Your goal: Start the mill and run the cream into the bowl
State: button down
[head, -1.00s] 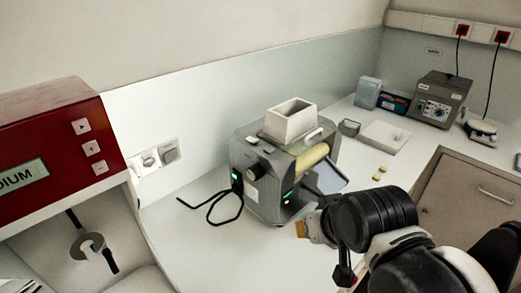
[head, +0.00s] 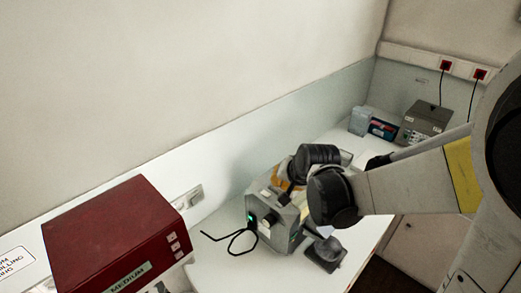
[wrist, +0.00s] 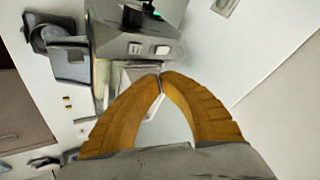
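The grey mill (head: 266,208) stands on the white bench, partly hidden behind my arm in the head view. In the wrist view its grey housing (wrist: 115,38) shows two pale rocker-like switches (wrist: 162,50) and a green light (wrist: 151,9). My gripper (wrist: 161,74) has its two orange fingers brought together at the tips, over the mill's edge near the switches. I see nothing held; contact with the mill is unclear. A dark round bowl (wrist: 45,36) stands beside the mill's grey apron plate (wrist: 72,62). Its contents cannot be made out.
A red box marked MEDIUM (head: 110,235) is at the front left. A black cable (head: 240,236) lies left of the mill. A grey instrument (head: 425,122) and small boxes (head: 360,120) stand at the back. Small yellow pieces (wrist: 67,101) lie on the bench.

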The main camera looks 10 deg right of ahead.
jog(key=w+p, duration=0.1)
jog(key=w+r+m+p, duration=0.1)
jog(key=p, duration=0.1)
jog(key=shift+w, duration=0.35)
notch_tip(320, 180, down, 8)
jog(key=b, duration=0.6)
jog(key=shift+f, duration=0.15)
jog(key=shift+f+b, duration=0.25)
jog(key=shift+b, duration=0.2)
dwell(0.9)
jog(key=shift+f+b, duration=0.45)
jog(key=shift+b, duration=0.15)
